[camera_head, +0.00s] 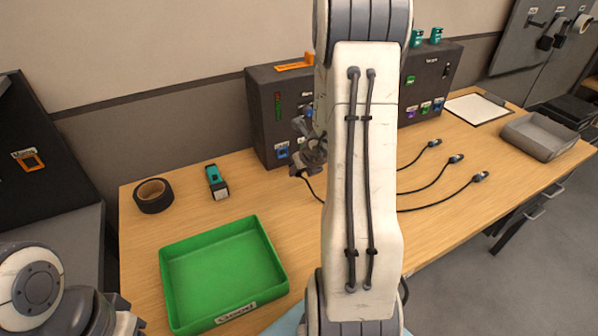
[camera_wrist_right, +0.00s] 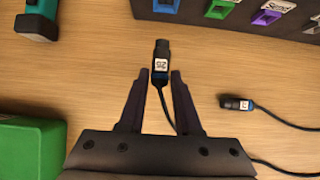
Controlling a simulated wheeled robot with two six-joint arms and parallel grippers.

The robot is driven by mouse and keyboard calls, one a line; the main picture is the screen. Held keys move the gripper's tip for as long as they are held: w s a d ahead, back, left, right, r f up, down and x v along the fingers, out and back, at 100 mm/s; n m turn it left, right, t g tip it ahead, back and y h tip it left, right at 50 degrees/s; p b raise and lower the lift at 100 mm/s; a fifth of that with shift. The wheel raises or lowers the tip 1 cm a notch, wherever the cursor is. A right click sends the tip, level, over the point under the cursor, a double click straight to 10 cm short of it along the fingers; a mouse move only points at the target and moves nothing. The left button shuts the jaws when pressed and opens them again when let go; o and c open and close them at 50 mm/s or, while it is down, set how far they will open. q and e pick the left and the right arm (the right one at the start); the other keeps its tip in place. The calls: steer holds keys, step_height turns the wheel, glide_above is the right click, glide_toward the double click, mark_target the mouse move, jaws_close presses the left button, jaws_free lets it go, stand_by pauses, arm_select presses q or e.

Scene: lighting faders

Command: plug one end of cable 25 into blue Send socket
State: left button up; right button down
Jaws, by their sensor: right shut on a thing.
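My right gripper (camera_wrist_right: 160,75) is shut on the plug (camera_wrist_right: 161,63) of cable 25, a dark connector with a white "25" label, its tip pointing toward the socket box. The cable runs back between the fingers. In the head view this gripper (camera_head: 309,158) is in front of the left dark box (camera_head: 265,115), partly hidden by my right arm. A "Send" label (camera_wrist_right: 277,6) shows above a purple tab at the top of the wrist view. The left box has a blue tab (camera_head: 283,151); I cannot read its label. My left gripper is not in view.
Another cable plug (camera_wrist_right: 236,103) lies to the right of the gripper. Several cable ends (camera_head: 456,159) lie on the table at right. A green tray (camera_head: 270,245), black tape roll (camera_head: 153,195) and teal device (camera_head: 216,182) are at left. A grey tray (camera_head: 545,150) is far right.

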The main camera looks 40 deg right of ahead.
steer(key=shift+w+d+p, duration=0.25)
steer(key=shift+w+p, duration=0.25)
steer(key=shift+w, duration=0.5)
steer(key=shift+w+d+p, duration=0.25)
steer(key=shift+w+p, duration=0.25)
steer(key=shift+w, duration=0.6)
steer(key=shift+w+d, duration=0.25)
steer(key=shift+w, duration=0.65)
stand_by(0.8)
steer(key=c, duration=0.5)
jaws_free()
